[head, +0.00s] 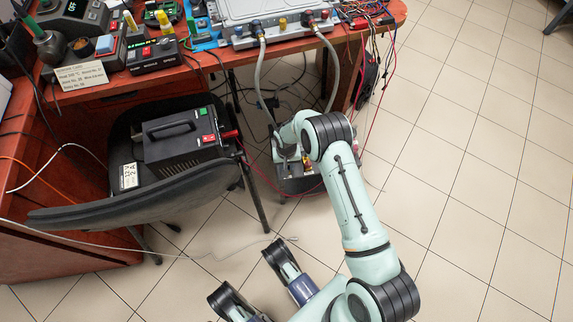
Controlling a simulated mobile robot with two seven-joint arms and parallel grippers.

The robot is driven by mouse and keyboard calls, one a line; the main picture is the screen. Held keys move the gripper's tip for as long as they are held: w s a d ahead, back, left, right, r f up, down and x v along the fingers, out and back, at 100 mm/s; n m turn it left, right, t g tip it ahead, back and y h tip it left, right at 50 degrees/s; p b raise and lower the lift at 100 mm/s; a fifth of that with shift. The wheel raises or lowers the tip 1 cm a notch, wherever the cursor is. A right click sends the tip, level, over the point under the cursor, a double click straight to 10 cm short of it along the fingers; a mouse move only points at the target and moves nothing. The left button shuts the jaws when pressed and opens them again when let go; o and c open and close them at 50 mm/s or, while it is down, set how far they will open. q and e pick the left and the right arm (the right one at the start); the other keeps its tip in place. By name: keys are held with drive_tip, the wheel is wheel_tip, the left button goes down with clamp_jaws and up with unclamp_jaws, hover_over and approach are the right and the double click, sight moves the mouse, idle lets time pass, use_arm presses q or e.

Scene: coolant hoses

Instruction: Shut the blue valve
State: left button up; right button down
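A blue-collared valve fitting (257,27) sits on the front of the pale metal unit (283,8) on the desk, with a grey hose (258,72) hanging from it. Its handle is too small to tell its position. A red-collared fitting (308,17) with its own hose is to the right. My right arm reaches in from the bottom and bends down below the desk edge. Its gripper (284,152) is by a dark box (300,180) on the floor, well below the blue fitting. Its fingers are largely hidden.
A black chair (135,200) holding a black power unit (183,135) stands left of my arm. Cables hang below the desk (207,48) and run over the floor. Devices crowd the desk's left part. The tiled floor (470,180) at right is clear.

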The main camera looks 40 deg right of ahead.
drive_tip(key=m, duration=0.4)
drive_tip(key=shift+m, duration=0.3)
use_arm(q)
drive_tip(key=shift+w+r, duration=0.2)
drive_tip(key=shift+w, duration=0.2)
use_arm(e)
drive_tip(key=m, duration=0.4)
drive_tip(key=shift+m, duration=0.4)
drive_tip(key=c, duration=0.9)
unclamp_jaws()
drive_tip(key=shift+w, duration=0.1)
